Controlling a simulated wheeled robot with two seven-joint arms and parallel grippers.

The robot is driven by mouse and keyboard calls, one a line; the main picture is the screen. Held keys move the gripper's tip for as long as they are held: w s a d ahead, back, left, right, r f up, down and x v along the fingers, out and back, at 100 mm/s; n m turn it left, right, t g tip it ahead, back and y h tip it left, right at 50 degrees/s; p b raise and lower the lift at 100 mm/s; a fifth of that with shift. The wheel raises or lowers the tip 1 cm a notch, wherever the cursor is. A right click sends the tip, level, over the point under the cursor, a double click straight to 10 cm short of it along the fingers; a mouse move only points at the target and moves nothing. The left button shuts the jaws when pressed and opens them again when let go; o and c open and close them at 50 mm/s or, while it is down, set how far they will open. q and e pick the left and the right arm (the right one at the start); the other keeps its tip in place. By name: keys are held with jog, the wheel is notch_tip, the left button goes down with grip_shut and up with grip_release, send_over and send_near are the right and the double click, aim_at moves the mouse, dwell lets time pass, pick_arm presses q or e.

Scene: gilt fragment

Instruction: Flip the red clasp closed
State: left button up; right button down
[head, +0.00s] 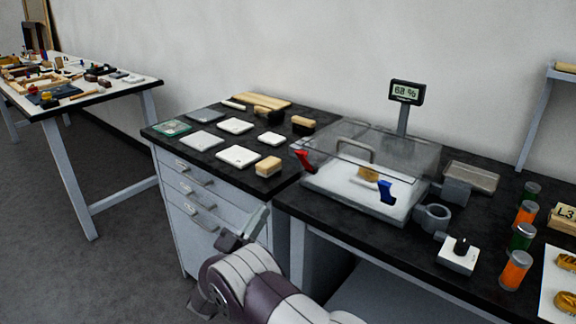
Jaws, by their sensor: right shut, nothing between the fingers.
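The red clasp (304,160) sits at the left front corner of a clear-walled case (320,190) with a pale base, on the black bench. It sticks up and leans outward to the left. A blue clasp (387,192) is on the case's front side, further right. A small gilt fragment (368,174) lies inside the case, under the clear cover. My right gripper (260,219) is shut and empty, in front of the drawer cabinet, below and left of the red clasp and apart from it. My left gripper is not in view.
A drawer cabinet (186,215) left of the case carries several white tiles and wooden brushes. A display reading 60 % (406,92) stands behind the case. Several jars (515,269) and a white knob box (459,255) are at the right. A cluttered table (110,95) stands far left.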

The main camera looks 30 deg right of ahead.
jog(key=p, duration=0.3)
send_near(298, 154)
jog(key=x, duration=0.6)
jog(key=shift+d+r, duration=0.2)
jog(key=shift+d, duration=0.15)
